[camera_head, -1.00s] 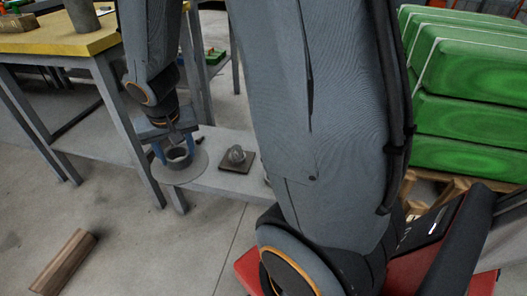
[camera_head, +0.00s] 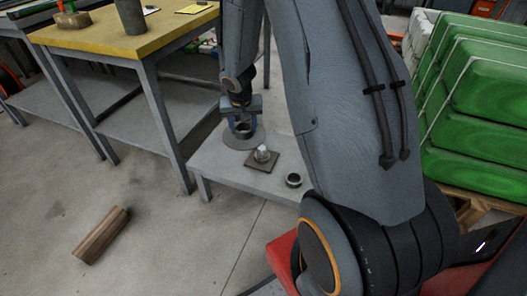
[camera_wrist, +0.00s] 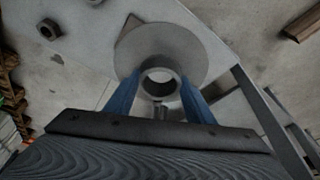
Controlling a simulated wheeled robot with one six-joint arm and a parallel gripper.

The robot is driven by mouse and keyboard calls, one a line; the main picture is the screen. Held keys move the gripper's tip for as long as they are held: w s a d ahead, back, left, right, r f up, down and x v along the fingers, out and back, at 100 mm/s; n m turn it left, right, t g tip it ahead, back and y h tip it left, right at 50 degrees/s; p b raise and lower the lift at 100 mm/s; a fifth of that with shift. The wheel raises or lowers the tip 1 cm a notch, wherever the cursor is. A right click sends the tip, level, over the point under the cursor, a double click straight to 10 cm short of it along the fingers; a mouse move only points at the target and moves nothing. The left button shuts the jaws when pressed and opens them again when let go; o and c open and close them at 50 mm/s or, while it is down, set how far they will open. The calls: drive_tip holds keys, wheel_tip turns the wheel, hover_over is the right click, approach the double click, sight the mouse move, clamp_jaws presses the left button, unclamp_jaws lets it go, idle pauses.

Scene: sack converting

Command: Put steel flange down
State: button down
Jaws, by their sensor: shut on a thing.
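The steel flange is a grey disc with a raised round collar; it shows in the head view (camera_head: 232,141) and the wrist view (camera_wrist: 180,50). My gripper (camera_head: 243,127) has its blue fingers shut on the collar, one on each side, also seen in the wrist view (camera_wrist: 160,84). The disc lies flat over the far part of a low grey bench (camera_head: 217,172). I cannot tell whether it touches the bench top. A dark square plate (camera_head: 252,165) with a shiny metal piece (camera_head: 262,153) on it sits just in front of the flange.
A small dark ring (camera_head: 293,180) lies on the bench near my arm; bench top between it and the plate is bare. A yellow-topped table (camera_head: 160,38) stands left. Green sacks (camera_head: 475,130) are stacked right. A wooden block (camera_head: 101,235) lies on the floor.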

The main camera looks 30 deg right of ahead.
drive_tip(key=m+p, duration=0.1)
drive_tip(key=p, duration=0.4)
hover_over(262, 148)
wheel_tip(262, 148, down, 5)
wheel_tip(262, 148, down, 4)
drive_tip(key=b, duration=0.4)
drive_tip(key=shift+r, duration=0.15)
drive_tip(key=shift+f+b, duration=1.05)
drive_tip(key=shift+b, duration=0.15)
wheel_tip(262, 148, down, 4)
drive_tip(key=b, duration=0.5)
drive_tip(key=shift+f+b, duration=0.3)
drive_tip(key=shift+b, duration=0.2)
drive_tip(key=c, duration=0.8)
unclamp_jaws()
drive_tip(key=shift+s+a, duration=0.1)
drive_tip(key=shift+s, duration=0.05)
drive_tip(key=shift+r, duration=0.1)
